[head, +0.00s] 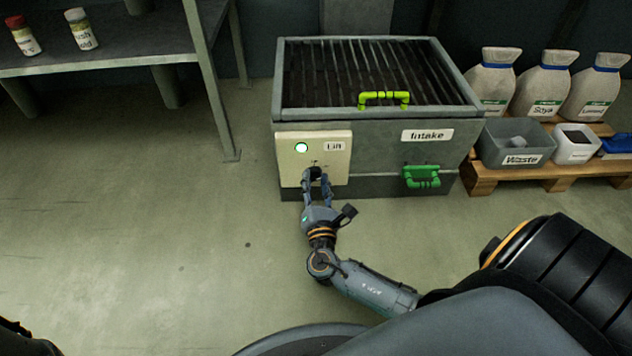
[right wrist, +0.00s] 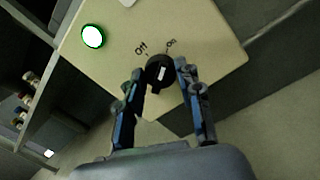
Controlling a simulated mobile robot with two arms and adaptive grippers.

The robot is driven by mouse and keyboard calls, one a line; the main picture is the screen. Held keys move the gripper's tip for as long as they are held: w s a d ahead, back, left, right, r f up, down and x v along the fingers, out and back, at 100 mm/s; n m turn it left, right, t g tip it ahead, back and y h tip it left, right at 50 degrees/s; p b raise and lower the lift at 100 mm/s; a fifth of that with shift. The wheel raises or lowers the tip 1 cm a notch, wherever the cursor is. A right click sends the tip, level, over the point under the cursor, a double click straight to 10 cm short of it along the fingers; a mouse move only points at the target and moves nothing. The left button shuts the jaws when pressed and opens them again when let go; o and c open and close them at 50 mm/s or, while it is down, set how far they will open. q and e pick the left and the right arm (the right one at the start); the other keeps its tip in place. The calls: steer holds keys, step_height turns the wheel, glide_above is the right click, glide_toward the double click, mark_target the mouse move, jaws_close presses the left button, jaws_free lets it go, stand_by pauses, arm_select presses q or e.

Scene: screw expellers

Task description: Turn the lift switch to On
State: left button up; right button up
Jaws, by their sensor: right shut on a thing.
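The lift switch is a round black knob (right wrist: 157,68) with a white mark on a cream panel (head: 290,150). In the right wrist view, the labels Off and On stand above the knob, Off on the left and On on the right. I cannot tell for sure which label the mark points to. A round lamp (head: 302,147) on the panel glows, with a green ring; it also shows in the right wrist view (right wrist: 93,37). My right gripper (head: 316,178) is shut on the knob, one finger on each side. My left gripper is not in view.
The panel is on the front of a grey intake box with a grate (head: 370,75), a yellow-green handle (head: 384,98) and a green handle (head: 421,177). A pallet (head: 550,178) with sacks and bins stands right. A shelf table (head: 110,57) stands left. The floor between is clear.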

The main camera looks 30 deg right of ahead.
mark_target(315, 140)
steer(key=o, duration=1.1)
steer(key=shift+d, duration=0.1)
steer(key=shift+o, duration=0.2)
steer(key=shift+r, duration=0.1)
step_height(315, 140, up, 10)
steer(key=shift+f, duration=0.1)
